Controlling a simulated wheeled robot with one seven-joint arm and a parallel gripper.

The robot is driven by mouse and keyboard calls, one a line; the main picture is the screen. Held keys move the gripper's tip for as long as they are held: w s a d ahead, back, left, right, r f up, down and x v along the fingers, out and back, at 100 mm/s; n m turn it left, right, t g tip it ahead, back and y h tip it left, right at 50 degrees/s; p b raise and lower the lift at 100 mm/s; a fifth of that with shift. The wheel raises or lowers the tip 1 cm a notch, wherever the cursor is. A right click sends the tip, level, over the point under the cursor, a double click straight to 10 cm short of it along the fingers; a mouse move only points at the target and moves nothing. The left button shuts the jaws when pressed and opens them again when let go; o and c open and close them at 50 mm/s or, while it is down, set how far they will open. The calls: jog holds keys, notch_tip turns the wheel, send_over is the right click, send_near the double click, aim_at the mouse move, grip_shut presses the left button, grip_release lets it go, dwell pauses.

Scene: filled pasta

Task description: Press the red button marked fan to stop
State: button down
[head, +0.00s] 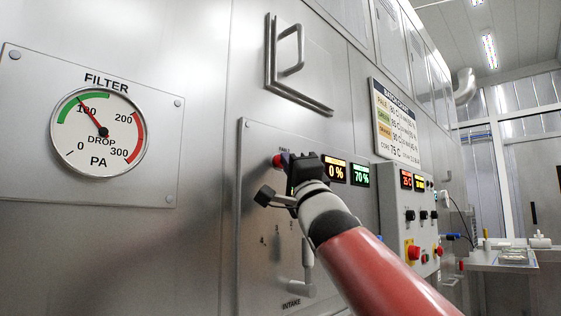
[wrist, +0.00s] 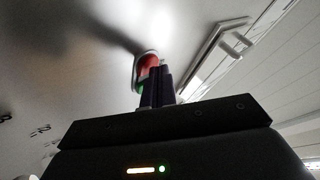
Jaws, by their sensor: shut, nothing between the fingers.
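A red button (head: 277,161) sits on the steel panel in the head view, under a small label that I cannot read clearly. My gripper (head: 287,158) is right at it, with its dark body hiding the panel to the button's right. In the wrist view the red button (wrist: 149,63) has a pale surround, with a bit of green below it. My gripper's fingers (wrist: 160,84) are shut together and empty, and their tips overlap the button's right side. I cannot tell whether they touch it.
Two displays, an orange one (head: 335,171) and a green one (head: 360,173), are right of my gripper. A control box (head: 413,215) with knobs and buttons is further right. A bent handle (head: 292,65) stands out above. A filter gauge (head: 98,132) is at left.

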jog(key=shift+s+d, duration=0.45)
jog(key=shift+d, duration=0.1)
jog(key=shift+s+d+p, duration=0.3)
jog(key=shift+s+d, duration=0.5)
jog(key=shift+d, duration=0.2)
jog(key=shift+s+d+p, duration=0.3)
jog(key=shift+s+d, duration=0.45)
jog(key=shift+d, duration=0.25)
jog(key=s+d+f+n+g+h, duration=0.15)
jog(key=d+f+h, duration=0.25)
jog(key=f, duration=0.6)
jog(key=s+d+f+g+h, duration=0.2)
jog(key=d+f+g+h, duration=0.15)
jog(key=f, duration=0.55)
jog(key=s+d+f+n+g+h, duration=0.15)
jog(key=d+f+h, duration=0.3)
jog(key=f, duration=0.55)
jog(key=s+d+f+n+g, duration=0.1)
jog(key=s+f+n+g, duration=0.2)
jog(key=s+f, duration=0.7)
jog(key=s+d+f+n+g, duration=0.1)
jog(key=s+f+n+g, duration=0.2)
jog(key=s+f+g, duration=0.5)
notch_tip(320, 180, down, 10)
jog(key=shift+s+d+r+n+h, duration=0.15)
jog(key=shift+s+r+n+h, duration=0.2)
jog(key=shift+s, duration=0.65)
